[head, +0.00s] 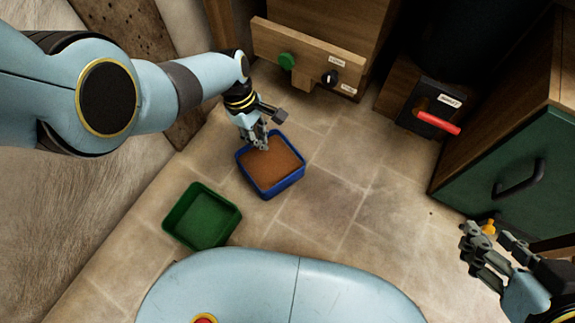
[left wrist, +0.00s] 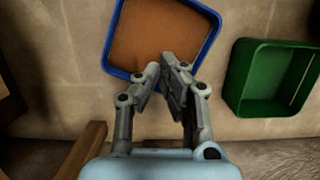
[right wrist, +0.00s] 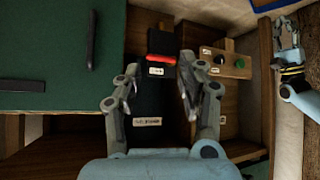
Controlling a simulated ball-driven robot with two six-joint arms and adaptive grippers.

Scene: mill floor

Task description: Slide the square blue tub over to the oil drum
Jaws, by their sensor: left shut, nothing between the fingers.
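The square blue tub (head: 287,184), filled level with brown material, sits on the tiled floor; it also shows in the left wrist view (left wrist: 209,42). My left gripper (head: 264,141) is shut and empty at the tub's far edge, its fingertips over the rim and the brown fill. I cannot tell whether they touch it. A large dark rounded body (head: 462,40) at the upper right may be the oil drum; its top is cut off. My right gripper (head: 488,238) is open and empty at the right, and its spread fingers show in the right wrist view (right wrist: 160,92).
A green tub (head: 228,225) stands left of and nearer than the blue tub. A wooden cabinet with knobs (head: 312,62) stands behind. A box with a red lever (head: 436,123) and a green-fronted cabinet (head: 505,165) stand right. Floor right of the blue tub is clear.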

